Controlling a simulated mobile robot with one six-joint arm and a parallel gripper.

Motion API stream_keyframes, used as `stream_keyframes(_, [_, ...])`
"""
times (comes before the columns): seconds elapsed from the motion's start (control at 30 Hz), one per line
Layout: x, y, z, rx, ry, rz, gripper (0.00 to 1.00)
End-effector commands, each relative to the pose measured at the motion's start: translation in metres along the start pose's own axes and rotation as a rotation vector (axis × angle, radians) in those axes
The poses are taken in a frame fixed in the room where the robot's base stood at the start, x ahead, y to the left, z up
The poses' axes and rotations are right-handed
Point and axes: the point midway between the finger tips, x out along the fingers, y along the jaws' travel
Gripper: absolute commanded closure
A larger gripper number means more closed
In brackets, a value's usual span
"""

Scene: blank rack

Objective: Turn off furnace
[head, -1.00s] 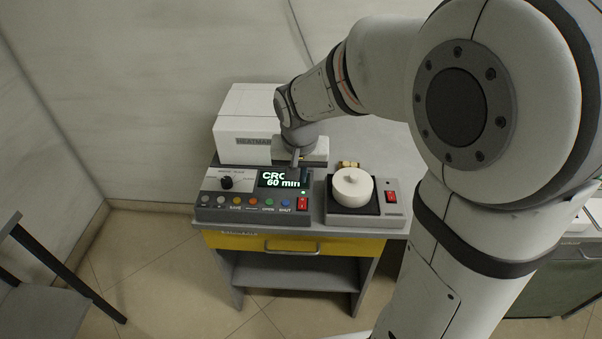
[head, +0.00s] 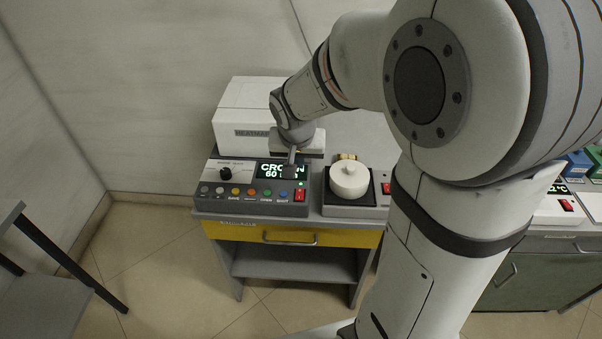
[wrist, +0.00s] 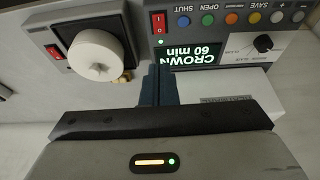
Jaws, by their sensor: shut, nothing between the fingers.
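The furnace is a white box (head: 236,104) with a grey control panel (head: 212,205) at its front. Its lit display (head: 270,169) reads CROWN, 60 min. A red rocker switch (head: 300,194) sits at the panel's right end, below the display; it also shows in the wrist view (wrist: 159,22), with a small green light (wrist: 160,42) beside it. My gripper (head: 290,174) is shut and empty, pointing down in front of the display's right part. In the wrist view its dark fingers (wrist: 158,75) are together, close to the display and in line with the switch. Whether they touch anything, I cannot tell.
A white round lidded pot (head: 349,181) sits on a grey unit right of the panel, with its own red switch (head: 386,188). A black knob (head: 225,173) and several coloured buttons (head: 252,193) are on the panel. A yellow drawer (head: 230,231) is below.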

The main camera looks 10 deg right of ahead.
Motion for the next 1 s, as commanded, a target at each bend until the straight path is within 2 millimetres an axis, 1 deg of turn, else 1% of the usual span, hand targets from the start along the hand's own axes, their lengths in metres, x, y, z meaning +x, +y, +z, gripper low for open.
stream_keyframes(0.17, [0.030,0.001,0.001,0.001,-0.007,0.003,1.00])
stream_keyframes(0.4, [0.078,0.002,0.001,0.002,-0.006,0.003,1.00])
stream_keyframes(0.6, [0.112,0.001,0.005,0.001,-0.005,0.002,1.00])
stream_keyframes(0.7, [0.123,0.001,0.007,0.002,-0.003,0.001,1.00])
stream_keyframes(0.8, [0.129,0.002,0.008,0.003,-0.002,0.002,1.00])
stream_keyframes(1.0, [0.132,0.002,0.009,0.004,-0.001,0.000,1.00])
